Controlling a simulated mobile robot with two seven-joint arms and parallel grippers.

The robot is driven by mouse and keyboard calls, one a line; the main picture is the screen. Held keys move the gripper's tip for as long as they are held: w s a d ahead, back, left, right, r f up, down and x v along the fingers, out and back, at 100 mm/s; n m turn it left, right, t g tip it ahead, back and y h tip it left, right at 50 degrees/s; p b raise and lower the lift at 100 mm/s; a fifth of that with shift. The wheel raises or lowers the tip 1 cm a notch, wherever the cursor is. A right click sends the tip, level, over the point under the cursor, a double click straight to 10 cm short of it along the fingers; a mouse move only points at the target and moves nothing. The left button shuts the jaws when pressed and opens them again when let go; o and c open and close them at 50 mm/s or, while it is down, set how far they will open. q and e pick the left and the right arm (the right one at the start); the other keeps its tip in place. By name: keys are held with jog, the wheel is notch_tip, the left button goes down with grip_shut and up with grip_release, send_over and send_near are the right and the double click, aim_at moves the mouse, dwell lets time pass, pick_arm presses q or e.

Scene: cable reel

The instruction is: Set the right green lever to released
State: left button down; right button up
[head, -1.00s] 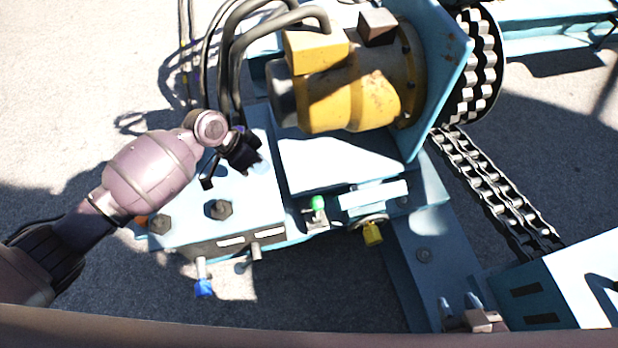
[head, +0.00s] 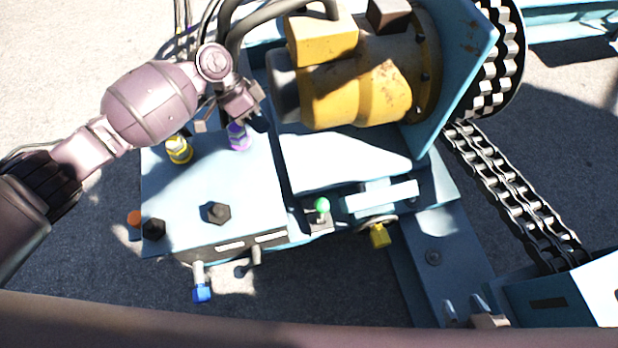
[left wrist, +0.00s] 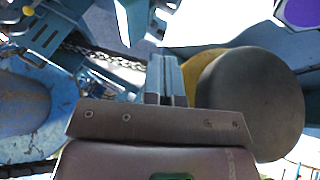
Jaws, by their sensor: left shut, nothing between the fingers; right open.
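The green-knobbed lever (head: 321,205) stands on a small bracket at the front edge of the blue machine, right of the flat tank-like block. Only this one green lever is clear in the head view. My left gripper (head: 256,117) is above the back right of that block, beside the motor and well apart from the lever. Its shut, empty fingers also show in the left wrist view (left wrist: 166,80); I cannot pick out the lever there. My right gripper (head: 466,308) shows partly at the bottom right, its two fingers apart and empty.
A yellow motor (head: 355,90) with a dark end stands close to my left gripper. Yellow (head: 179,150) and purple (head: 239,138) fittings rise from the block. A yellow handle (head: 379,236) and a blue-tipped valve (head: 202,292) project forward. A chain (head: 515,195) runs at right.

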aim_at(321, 212)
pick_arm(q)
jog(key=s+b+x, duration=0.1)
jog(key=b+x, duration=0.1)
jog(key=x, duration=0.9)
jog(key=s+r+b+x, duration=0.1)
jog(key=b+x, duration=0.2)
jog(key=x, duration=0.8)
jog(key=shift+s+d, duration=0.4)
jog(key=shift+s, duration=0.05)
pick_arm(e)
jog(key=shift+w+a+f+t, duration=0.1)
jog(key=shift+w+f+t, duration=0.35)
jog(key=shift+t, duration=0.25)
jog(key=shift+r, duration=0.1)
